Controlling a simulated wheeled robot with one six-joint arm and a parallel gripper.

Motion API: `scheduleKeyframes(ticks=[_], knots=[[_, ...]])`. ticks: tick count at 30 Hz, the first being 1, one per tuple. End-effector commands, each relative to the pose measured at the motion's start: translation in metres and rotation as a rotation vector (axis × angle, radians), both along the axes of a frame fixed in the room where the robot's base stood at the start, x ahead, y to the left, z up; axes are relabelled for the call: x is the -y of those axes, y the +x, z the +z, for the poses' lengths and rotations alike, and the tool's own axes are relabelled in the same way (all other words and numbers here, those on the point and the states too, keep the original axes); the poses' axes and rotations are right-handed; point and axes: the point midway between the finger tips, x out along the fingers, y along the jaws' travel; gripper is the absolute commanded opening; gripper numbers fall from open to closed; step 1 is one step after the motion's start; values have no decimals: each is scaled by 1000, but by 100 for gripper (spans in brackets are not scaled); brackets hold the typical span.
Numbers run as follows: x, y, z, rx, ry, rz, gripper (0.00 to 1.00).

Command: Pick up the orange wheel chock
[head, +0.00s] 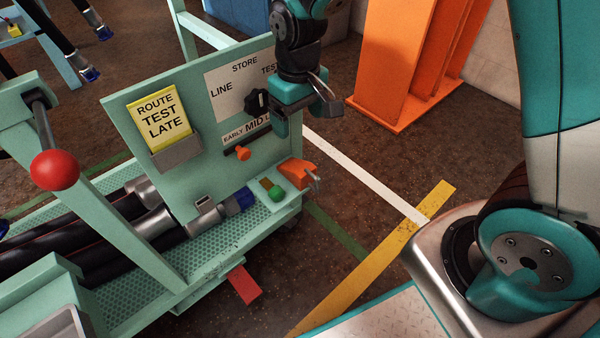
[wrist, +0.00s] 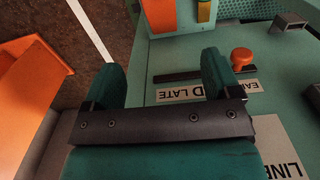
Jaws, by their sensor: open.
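The orange wheel chock (head: 297,172) is a small wedge-like piece at the near right corner of the green cart's lower deck, beside a green button. A grey metal part shows at its right side. My gripper (head: 298,120) is above it, in front of the cart's label board, clear of the chock. In the wrist view my gripper (wrist: 160,72) is open with its two teal fingers apart and nothing between them. An orange piece that looks like the chock (wrist: 163,32) shows beyond the fingertips, partly cut by the top edge.
The label board (head: 190,100) stands close to my gripper, with an orange slider knob (head: 243,153) sticking out. A blue-capped hose end (head: 240,199) lies left of the green button (head: 277,194). A large orange stand (head: 400,65) is behind. Floor right of the cart is open.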

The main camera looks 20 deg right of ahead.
Motion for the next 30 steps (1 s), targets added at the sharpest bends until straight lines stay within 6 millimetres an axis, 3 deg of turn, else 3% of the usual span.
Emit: scheduleKeyframes(ticks=[1,9,13,20,30], knots=[[0,-1,-17,-4,-1,0,83],[0,-1,-78,-4,0,0,83],[0,-1,-96,-3,1,0,83],[0,-1,-108,-1,2,0,83],[0,-2,-155,-2,2,1,83]])
